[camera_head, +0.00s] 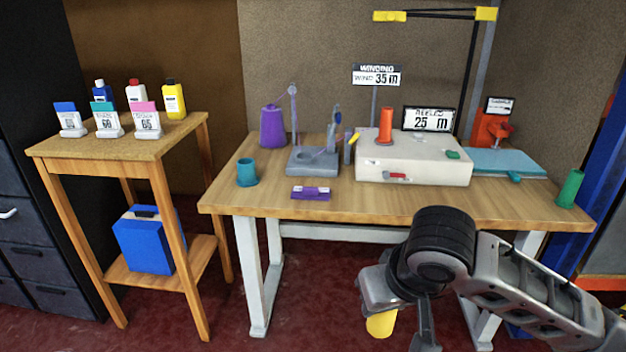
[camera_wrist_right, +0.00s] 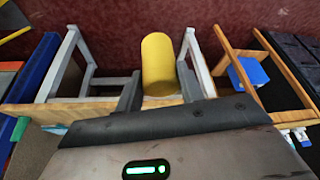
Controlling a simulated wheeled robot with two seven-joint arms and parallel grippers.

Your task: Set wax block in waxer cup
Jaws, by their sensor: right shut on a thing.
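My right gripper (camera_head: 402,318) hangs in front of the workbench, below its top. It is shut on a yellow cylinder (camera_head: 380,324), which looks like the wax block. In the right wrist view the yellow cylinder (camera_wrist_right: 158,62) stands out between the two dark fingers (camera_wrist_right: 160,90). On the bench is a grey device (camera_head: 314,162) with a round recess and an upright rod, perhaps the waxer with its cup. A teal cup (camera_head: 247,174) stands left of it. I cannot tell for sure which is the waxer cup. My left gripper is not in view.
The bench (camera_head: 440,203) also holds a purple cone (camera_head: 272,128), a purple item (camera_head: 311,194), a cream machine (camera_head: 415,160) with an orange spool, and a green cylinder (camera_head: 571,188). A wooden side table (camera_head: 95,150) with bottles stands at left. The bench's front strip is mostly clear.

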